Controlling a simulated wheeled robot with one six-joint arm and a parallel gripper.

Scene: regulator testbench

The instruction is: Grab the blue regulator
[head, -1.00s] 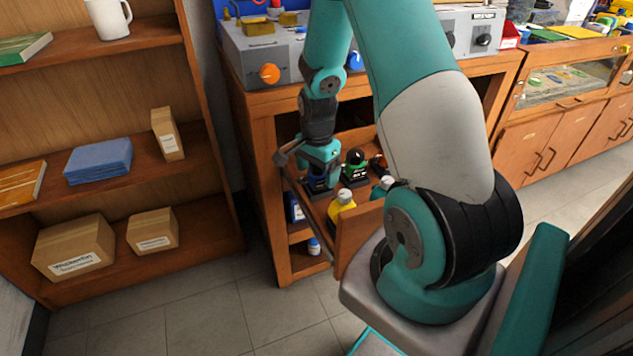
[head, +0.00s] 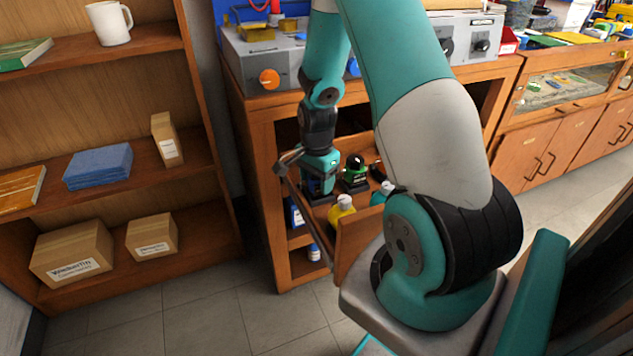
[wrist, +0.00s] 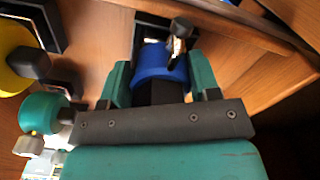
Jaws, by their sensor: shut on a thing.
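The blue regulator (wrist: 160,65) stands between the two teal fingers in the wrist view, with its dark lower part (wrist: 160,93) partly hidden by my gripper. My gripper (wrist: 160,82) is shut on it, one finger on each side. In the head view my gripper (head: 318,187) points down into the left part of the open wooden drawer (head: 357,235). There the regulator is mostly hidden by the gripper. I cannot tell whether it still touches the drawer floor.
A green and black regulator (head: 355,172) stands just right of my gripper. A yellow item (head: 341,211) and a teal item (head: 383,195) stand nearer the drawer front. The workbench (head: 400,82) is above the drawer. A wooden shelf (head: 110,55) stands left, with floor between.

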